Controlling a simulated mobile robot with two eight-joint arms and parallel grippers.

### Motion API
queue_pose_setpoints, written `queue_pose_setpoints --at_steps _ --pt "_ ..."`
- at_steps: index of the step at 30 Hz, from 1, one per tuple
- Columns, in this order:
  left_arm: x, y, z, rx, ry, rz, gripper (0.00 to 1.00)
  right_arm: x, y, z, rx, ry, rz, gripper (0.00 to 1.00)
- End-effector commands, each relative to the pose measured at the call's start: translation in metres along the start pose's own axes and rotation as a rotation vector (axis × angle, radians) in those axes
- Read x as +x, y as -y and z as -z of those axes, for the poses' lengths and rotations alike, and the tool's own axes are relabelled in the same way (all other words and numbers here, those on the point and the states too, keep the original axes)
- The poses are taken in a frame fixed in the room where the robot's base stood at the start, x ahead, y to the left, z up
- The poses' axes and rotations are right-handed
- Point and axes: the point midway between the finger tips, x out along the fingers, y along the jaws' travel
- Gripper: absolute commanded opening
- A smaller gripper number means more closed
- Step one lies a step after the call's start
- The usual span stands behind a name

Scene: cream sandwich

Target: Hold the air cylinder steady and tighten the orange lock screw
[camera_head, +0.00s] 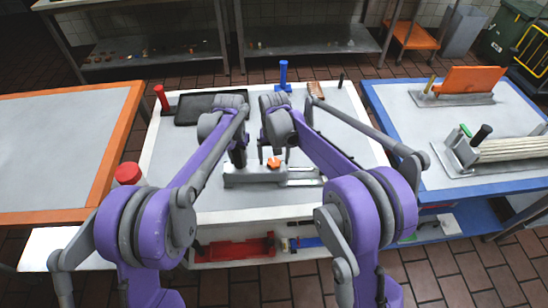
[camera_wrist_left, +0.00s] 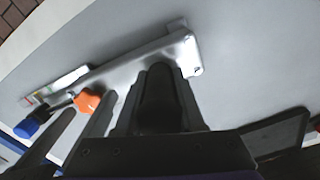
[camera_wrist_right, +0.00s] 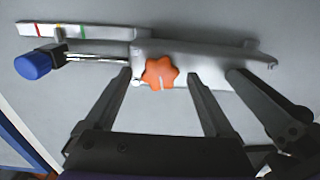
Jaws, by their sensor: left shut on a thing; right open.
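The air cylinder (camera_head: 245,177) is a grey block lying on the white table. It also shows in the left wrist view (camera_wrist_left: 130,68) and the right wrist view (camera_wrist_right: 220,57). The orange lock screw (camera_wrist_right: 160,73) is a lobed knob on its near side. A metal rod with a blue end cap (camera_wrist_right: 33,65) sticks out at one end. My left gripper (camera_wrist_left: 162,70) is shut on the cylinder body near its other end. My right gripper (camera_wrist_right: 159,76) is open, its fingertips on either side of the orange screw; contact is unclear.
A scale strip with coloured bands (camera_wrist_right: 80,31) lies beside the rod. A black tray (camera_head: 190,108), a red post (camera_head: 162,98), a blue post (camera_head: 284,75) and a brush (camera_head: 316,89) stand towards the back. Table surface around the cylinder is largely clear.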

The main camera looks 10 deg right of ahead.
Motion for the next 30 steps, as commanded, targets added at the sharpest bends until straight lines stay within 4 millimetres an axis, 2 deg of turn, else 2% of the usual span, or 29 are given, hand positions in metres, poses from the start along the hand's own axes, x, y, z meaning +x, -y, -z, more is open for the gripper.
queue_pose_setpoints --at_steps 5,6,20,23,30 --pt "0.0003 -0.0002 -0.0002 0.0 0.001 0.0 0.0 0.0001 -0.0001 0.0001 0.0 0.0 0.0 0.89" --pt "0.0003 -0.0002 -0.0002 0.0 0.001 0.0 0.0 0.0001 -0.0001 0.0001 0.0 0.0 0.0 0.85" --pt "0.0002 -0.0002 -0.0002 0.0 0.001 0.0 0.0 -0.0002 0.0 0.0001 0.0 0.0 0.0 0.03" --pt "0.0002 -0.0002 -0.0002 0.0 0.001 0.0 0.0 -0.0003 0.0 0.0001 0.017 0.0 0.0 0.03" --pt "0.0002 -0.0001 -0.0002 0.0 0.001 0.0 0.0 -0.0003 -0.0001 0.0001 0.213 0.0 -0.001 0.03"
